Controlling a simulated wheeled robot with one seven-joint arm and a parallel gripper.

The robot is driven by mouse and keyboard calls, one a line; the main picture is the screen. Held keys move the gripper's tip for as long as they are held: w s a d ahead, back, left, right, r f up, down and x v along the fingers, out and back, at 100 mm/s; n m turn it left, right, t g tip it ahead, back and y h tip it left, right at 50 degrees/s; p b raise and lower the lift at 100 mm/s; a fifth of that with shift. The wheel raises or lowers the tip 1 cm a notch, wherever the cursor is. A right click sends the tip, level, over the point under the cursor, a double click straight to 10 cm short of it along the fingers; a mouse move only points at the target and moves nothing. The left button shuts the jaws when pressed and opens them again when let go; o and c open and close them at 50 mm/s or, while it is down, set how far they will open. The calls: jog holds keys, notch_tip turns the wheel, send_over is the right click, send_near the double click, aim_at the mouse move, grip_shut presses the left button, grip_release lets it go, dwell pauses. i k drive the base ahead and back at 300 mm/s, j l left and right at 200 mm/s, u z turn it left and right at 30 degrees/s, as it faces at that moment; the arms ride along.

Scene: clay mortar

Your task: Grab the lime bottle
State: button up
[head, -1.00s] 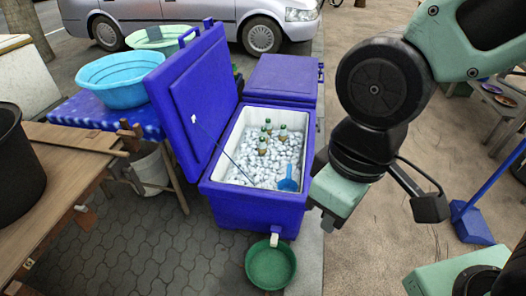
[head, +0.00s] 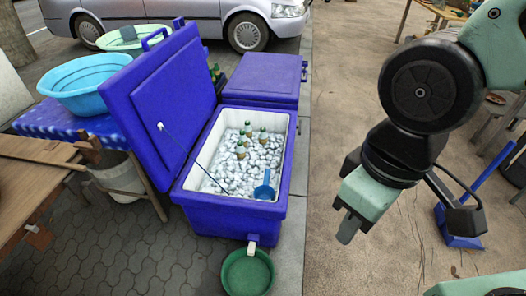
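Several bottles with green caps (head: 241,150) stand close together in the ice of the open blue cooler (head: 215,222). Their lower parts are sunk in the ice, and I cannot tell which one is the lime bottle. My gripper (head: 348,228) hangs to the right of the cooler, over the pavement, pointing down and apart from the bottles. I see one grey finger clearly, so whether it is open or shut is not clear. It appears to hold nothing.
The cooler's lid (head: 165,90) stands raised on its left. A blue scoop (head: 264,190) lies in the ice. A closed blue cooler (head: 262,80) stands behind. A green basin (head: 248,272) sits in front. The pavement right of the cooler is mostly clear.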

aim_at(241, 152)
jog(key=i+l+z, duration=0.35)
jog(key=l, duration=0.15)
jog(key=i+l+z, duration=0.4)
jog(key=i+l+u, duration=0.15)
jog(key=i, duration=0.25)
jog(key=i+l+u, duration=0.15)
jog(key=i, duration=0.2)
jog(key=i+u, duration=0.25)
jog(key=u, duration=0.25)
jog(key=i+l+u, duration=0.1)
jog(key=i+u, duration=0.15)
jog(key=u, duration=0.2)
jog(key=i+l+u, duration=0.15)
jog(key=u, duration=0.35)
jog(key=i+l+u, duration=0.3)
jog(key=u, duration=0.15)
jog(key=i+l+u, duration=0.15)
jog(key=l+u, duration=0.25)
jog(key=i+l+u, duration=0.15)
jog(key=u, duration=0.25)
jog(key=l+u, duration=0.8)
